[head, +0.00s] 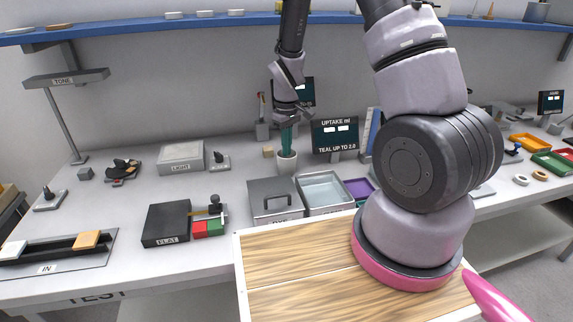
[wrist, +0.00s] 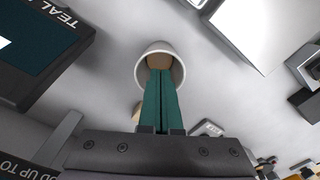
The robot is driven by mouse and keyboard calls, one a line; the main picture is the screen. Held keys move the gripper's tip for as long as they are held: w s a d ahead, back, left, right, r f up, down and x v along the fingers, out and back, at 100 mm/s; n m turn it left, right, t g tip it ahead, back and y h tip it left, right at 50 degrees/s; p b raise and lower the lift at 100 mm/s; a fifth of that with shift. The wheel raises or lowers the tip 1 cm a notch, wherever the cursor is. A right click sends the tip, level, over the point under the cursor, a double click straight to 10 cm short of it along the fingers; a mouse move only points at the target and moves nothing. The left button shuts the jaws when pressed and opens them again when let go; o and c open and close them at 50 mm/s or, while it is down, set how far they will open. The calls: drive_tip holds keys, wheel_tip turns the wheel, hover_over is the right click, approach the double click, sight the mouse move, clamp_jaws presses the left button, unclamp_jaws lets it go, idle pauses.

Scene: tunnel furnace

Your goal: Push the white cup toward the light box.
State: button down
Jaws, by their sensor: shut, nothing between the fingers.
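The white cup (head: 287,165) stands upright on the grey bench, behind the grey lidded box. In the wrist view the cup (wrist: 140,73) opens toward the camera and has something brown inside. My gripper (head: 287,150) points down with its teal fingers shut and empty. The fingertips in the wrist view (wrist: 160,72) overlap the cup's mouth and seem to reach into it; whether they touch its wall cannot be told. The light box (head: 181,157), a pale flat box marked LIGHT, lies left of the cup, well apart from it.
The grey lidded box (head: 275,200) stands in front of the cup. The uptake sign (head: 335,134) stands to its right.

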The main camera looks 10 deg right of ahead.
drive_tip(key=shift+f, duration=1.5)
idle(0.4)
drive_tip(key=shift+a, duration=7.35)
